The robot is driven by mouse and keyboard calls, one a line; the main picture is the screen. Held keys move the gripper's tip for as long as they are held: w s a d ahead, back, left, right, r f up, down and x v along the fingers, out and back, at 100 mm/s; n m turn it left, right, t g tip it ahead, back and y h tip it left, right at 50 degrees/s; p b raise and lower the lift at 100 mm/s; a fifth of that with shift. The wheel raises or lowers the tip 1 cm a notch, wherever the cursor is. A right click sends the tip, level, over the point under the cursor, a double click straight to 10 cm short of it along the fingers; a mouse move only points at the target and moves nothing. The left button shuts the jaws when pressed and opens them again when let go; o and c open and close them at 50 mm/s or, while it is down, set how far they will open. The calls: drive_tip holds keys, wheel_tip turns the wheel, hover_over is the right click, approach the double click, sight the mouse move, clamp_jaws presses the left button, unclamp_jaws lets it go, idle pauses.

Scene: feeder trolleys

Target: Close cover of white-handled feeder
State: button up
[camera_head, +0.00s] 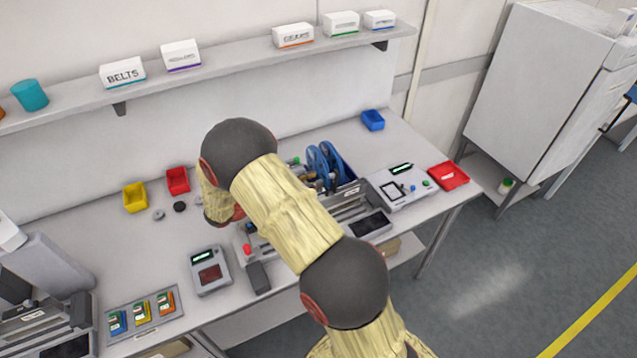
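My arm crosses the middle of the view and hides much of the bench behind it. My gripper cannot be seen; it is hidden behind the arm. A grey feeder machine (352,205) with blue reels (325,165) at its back stands on the bench, partly covered by my arm. A second grey machine (40,322) is cut off at the lower left. I cannot make out a white handle or a feeder cover on either machine, nor whether any cover is open or shut.
Red (177,180), yellow (134,197) and blue (372,120) bins stand on the bench. A grey device (209,270) sits left of my arm, a control panel (402,187) and red tray (448,176) right. A shelf (225,68) with boxes runs above. Floor is free at right.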

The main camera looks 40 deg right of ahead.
sight(329, 176)
drive_tip(key=shift+w+a+f+h, duration=0.2)
drive_tip(key=shift+f+h, duration=0.05)
drive_tip(key=shift+h, duration=0.05)
drive_tip(key=shift+d+n, duration=0.1)
drive_tip(key=shift+n, duration=0.2)
drive_tip(key=x, duration=0.7)
drive_tip(key=shift+d+f, duration=0.1)
drive_tip(key=shift+d, duration=0.15)
drive_tip(key=shift+c, duration=0.8)
clamp_jaws()
